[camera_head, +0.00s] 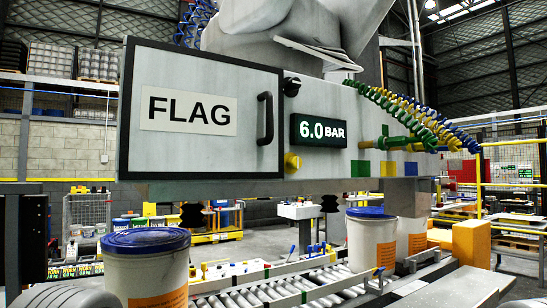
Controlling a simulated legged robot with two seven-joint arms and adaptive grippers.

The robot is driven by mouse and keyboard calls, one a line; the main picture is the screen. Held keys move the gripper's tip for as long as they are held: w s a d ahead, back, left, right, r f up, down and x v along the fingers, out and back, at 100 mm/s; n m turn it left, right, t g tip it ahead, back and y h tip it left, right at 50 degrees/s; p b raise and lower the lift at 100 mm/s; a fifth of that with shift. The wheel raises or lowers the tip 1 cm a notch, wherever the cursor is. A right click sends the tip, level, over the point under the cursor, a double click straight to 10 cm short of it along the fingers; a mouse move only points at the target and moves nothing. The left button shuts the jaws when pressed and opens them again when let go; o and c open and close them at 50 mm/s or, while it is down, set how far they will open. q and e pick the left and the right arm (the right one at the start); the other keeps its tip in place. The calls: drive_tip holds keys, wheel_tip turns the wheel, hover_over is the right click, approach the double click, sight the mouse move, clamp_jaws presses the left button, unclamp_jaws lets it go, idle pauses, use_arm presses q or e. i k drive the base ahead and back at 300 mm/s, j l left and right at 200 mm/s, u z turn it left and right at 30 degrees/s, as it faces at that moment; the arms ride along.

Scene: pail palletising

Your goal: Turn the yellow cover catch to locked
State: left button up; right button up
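The yellow cover catch (292,162) is a small knob just right of the lower right edge of the cover (200,75). The cover is a grey panel with a black edge and a FLAG label, and it looks closed. A black upright handle (265,118) sits on its right side, up and left of the catch. The catch is too small to tell which way it is turned. Neither of my grippers shows; nothing is touching the catch.
A 6.0 BAR display (319,131) is right of the catch. Coiled hoses (405,112) hang at the right of the housing. Below are a blue-lidded white pail (147,275), another pail (371,245) and a roller conveyor (285,285). The space before the catch looks clear.

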sight(295, 162)
drive_tip(key=i+l, duration=0.15)
drive_tip(key=l, duration=0.15)
drive_tip(key=i+l, duration=0.15)
drive_tip(key=l, duration=0.15)
drive_tip(key=i+l, duration=0.15)
drive_tip(key=l, duration=0.2)
drive_tip(key=i+l, duration=0.15)
drive_tip(key=l, duration=0.15)
